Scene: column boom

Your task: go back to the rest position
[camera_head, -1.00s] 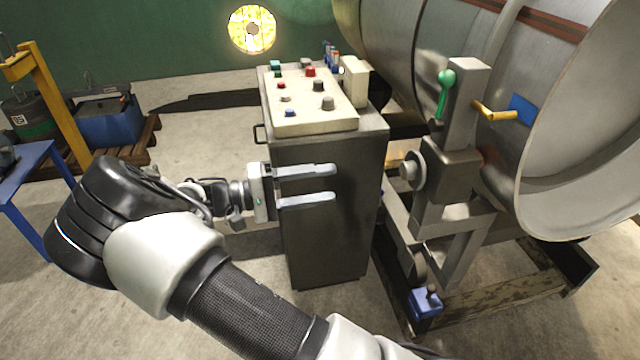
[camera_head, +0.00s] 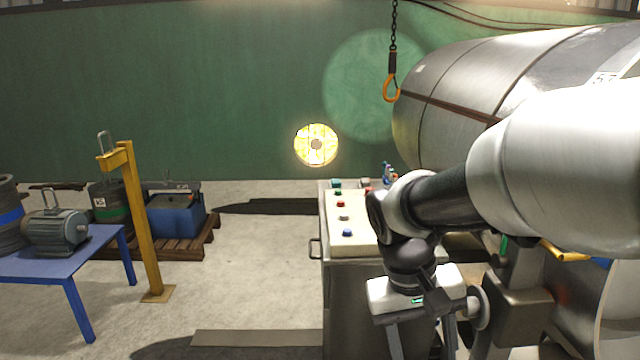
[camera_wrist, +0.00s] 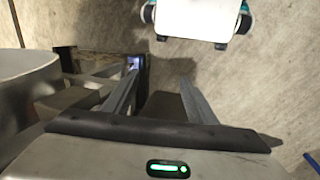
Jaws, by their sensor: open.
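My gripper (camera_head: 421,338) is at the lower right of the head view, with its fingers pointing down. It is empty, and its two fingers stand apart. The lower ends of the fingers run out of the head view's bottom edge. In the wrist view the fingers (camera_wrist: 160,80) reach out over concrete floor with nothing between them. My folded arm fills the right of the head view and hides part of the control cabinet (camera_head: 350,290) and of the steel tank (camera_head: 470,85). The gripper appears in front of the cabinet's right side and the tank's stand.
The cabinet's sloped panel (camera_head: 347,243) carries several coloured buttons. A chain hook (camera_head: 391,88) hangs at the back. At left are a blue table (camera_head: 60,263) with a motor (camera_head: 55,232), a yellow post (camera_head: 143,225) and a pallet (camera_head: 185,246). Floor between post and cabinet is clear.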

